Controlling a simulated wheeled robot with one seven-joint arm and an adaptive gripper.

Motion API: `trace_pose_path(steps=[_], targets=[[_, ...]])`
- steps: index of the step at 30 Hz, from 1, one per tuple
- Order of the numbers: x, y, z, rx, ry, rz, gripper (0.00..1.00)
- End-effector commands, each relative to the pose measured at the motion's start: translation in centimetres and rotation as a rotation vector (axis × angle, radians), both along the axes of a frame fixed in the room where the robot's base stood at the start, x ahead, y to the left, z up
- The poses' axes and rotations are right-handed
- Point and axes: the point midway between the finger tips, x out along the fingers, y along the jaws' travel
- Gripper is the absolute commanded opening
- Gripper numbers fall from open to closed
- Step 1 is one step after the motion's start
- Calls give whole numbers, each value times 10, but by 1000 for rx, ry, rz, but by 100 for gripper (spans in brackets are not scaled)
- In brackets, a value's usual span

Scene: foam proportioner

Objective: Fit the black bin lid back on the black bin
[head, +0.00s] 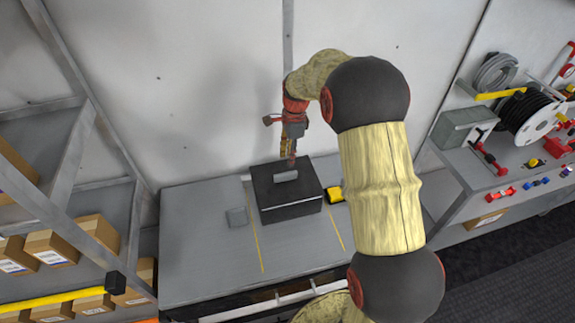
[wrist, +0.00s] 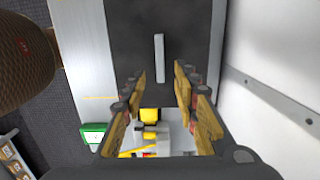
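The black bin (head: 292,211) stands on the grey bench. The black bin lid (head: 267,183) lies on top of it, with a light grey bar handle (head: 287,176) on its upper face. I cannot tell whether the lid is fully seated. In the wrist view the dark lid (wrist: 128,40) and its handle (wrist: 159,58) lie ahead of the fingers. My gripper (head: 290,155) points down near the back of the lid. In the wrist view my gripper (wrist: 159,75) is open, its fingers wide apart with nothing held between them.
A small grey block (head: 237,217) lies left of the bin, and a yellow and black item (head: 334,194) lies close on its right. The wall (head: 200,100) is close behind. Shelves with cardboard boxes (head: 60,248) stand left. A hose reel bench (head: 480,180) stands right.

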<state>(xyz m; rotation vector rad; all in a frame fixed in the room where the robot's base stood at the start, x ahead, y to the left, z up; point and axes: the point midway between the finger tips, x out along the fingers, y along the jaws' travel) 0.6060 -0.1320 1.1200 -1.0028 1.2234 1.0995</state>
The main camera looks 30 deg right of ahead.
Motion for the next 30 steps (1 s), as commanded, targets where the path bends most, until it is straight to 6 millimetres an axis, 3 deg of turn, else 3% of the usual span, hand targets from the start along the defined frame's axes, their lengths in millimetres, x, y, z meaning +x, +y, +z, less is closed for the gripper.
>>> trace_pose_path(steps=[8, 11, 14, 21, 25, 30], targets=[[-3, 1, 29, -4, -11, 23, 30], [-13, 10, 54, -19, -41, 109, 30], [-34, 28, 92, -47, -94, 267, 30], [-115, 74, 174, -155, -230, 735, 30], [-165, 95, 201, -228, -295, 986, 30], [-232, 116, 217, -342, -364, 1305, 30]])
